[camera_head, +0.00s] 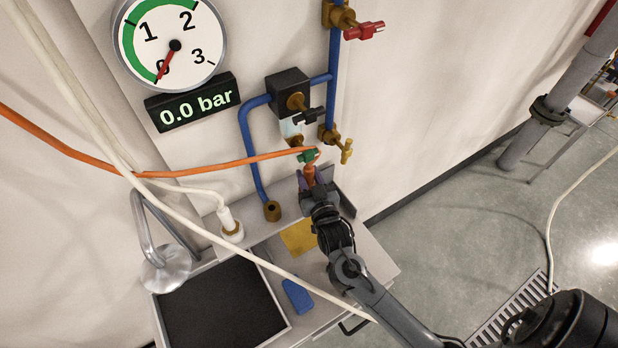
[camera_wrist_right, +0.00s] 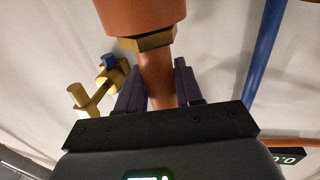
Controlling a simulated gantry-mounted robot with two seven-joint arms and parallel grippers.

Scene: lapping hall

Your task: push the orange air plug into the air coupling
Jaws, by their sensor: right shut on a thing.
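The orange air plug (camera_head: 309,174) is upright between the fingers of my right gripper (camera_head: 314,187), just below a green fitting (camera_head: 308,156) on the wall pipework. In the right wrist view, the right gripper (camera_wrist_right: 155,95) is shut on an orange stem (camera_wrist_right: 156,72), with a brass hex collar (camera_wrist_right: 148,41) and a wider orange body (camera_wrist_right: 135,15) beyond it. A brass fitting (camera_head: 272,210) with a dark opening ends the blue pipe. I cannot tell which fitting is the air coupling, or whether the plug touches the green one. My left gripper is not in view.
An orange hose (camera_head: 215,165) and a cream hose (camera_head: 185,206) cross the view. A gauge (camera_head: 172,45) stands above a display (camera_head: 193,101) reading 0.0 bar. The bench holds a yellow cloth (camera_head: 298,237) and a black mat (camera_head: 218,308).

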